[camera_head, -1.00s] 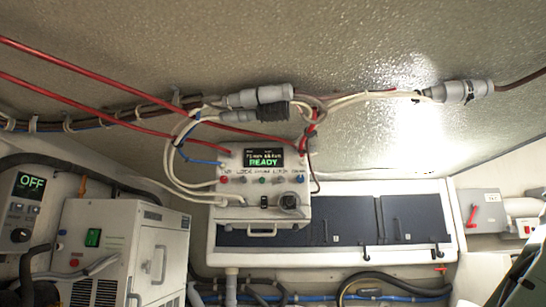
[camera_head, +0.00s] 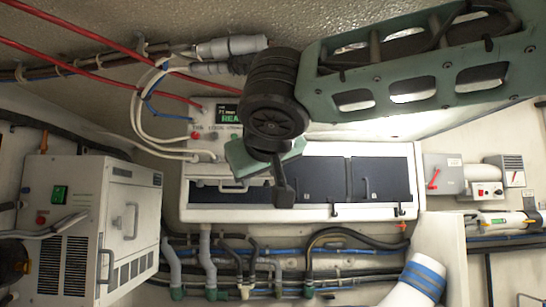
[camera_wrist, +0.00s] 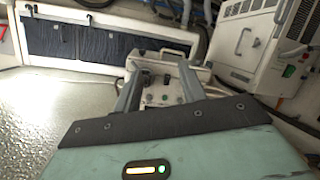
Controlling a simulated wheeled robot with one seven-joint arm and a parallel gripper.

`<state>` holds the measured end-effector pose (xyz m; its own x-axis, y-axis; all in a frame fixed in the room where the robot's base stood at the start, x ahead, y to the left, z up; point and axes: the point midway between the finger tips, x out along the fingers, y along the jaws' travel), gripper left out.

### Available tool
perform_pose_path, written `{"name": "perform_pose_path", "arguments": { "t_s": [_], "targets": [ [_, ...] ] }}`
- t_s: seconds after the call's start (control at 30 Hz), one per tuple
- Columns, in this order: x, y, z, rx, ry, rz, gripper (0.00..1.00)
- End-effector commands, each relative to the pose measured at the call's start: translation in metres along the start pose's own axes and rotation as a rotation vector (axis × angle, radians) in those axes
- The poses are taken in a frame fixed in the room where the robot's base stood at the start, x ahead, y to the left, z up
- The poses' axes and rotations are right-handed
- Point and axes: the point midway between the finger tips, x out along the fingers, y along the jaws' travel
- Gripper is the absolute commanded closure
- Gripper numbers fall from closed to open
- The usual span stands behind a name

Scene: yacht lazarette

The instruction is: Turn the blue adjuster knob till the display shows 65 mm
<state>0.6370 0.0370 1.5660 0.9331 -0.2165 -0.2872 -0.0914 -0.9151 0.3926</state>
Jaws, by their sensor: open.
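The white control box (camera_head: 205,146) hangs under the sloped ceiling in the head view. Its display (camera_head: 228,113) is partly covered by my arm; I can read about "71 mm" and "REA" in green. A red knob (camera_head: 196,135) shows at the left of its panel. The blue adjuster knob is hidden behind my arm in the head view, and I cannot pick it out in the wrist view. My gripper (camera_wrist: 160,72) is open and empty, its two fingers pointing toward the control box (camera_wrist: 191,70), whose panel shows between them. I cannot tell whether they touch it.
White and red cables (camera_head: 140,120) run to the box from the left. A white cabinet (camera_head: 75,195) stands at the left. A locker with dark panels (camera_head: 330,178) lies behind, with hoses (camera_head: 345,240) below. A switch box (camera_head: 440,180) is at the right.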

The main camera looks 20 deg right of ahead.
Motion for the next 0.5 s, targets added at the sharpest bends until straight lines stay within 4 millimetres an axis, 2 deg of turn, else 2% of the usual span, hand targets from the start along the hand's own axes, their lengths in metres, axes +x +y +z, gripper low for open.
{"name": "perform_pose_path", "arguments": {
  "t_s": [0.03, 0.1, 0.2, 0.37, 0.5],
  "targets": [
    [-0.008, 0.022, -0.029, 0.051, 0.072, 0.051, 0.59],
    [-0.018, 0.047, -0.057, 0.107, 0.151, 0.111, 0.59],
    [-0.029, 0.069, -0.08, 0.156, 0.221, 0.161, 0.59],
    [-0.027, 0.08, -0.091, 0.176, 0.248, 0.182, 0.59],
    [-0.008, 0.084, -0.097, 0.172, 0.245, 0.182, 0.59]
  ]
}}
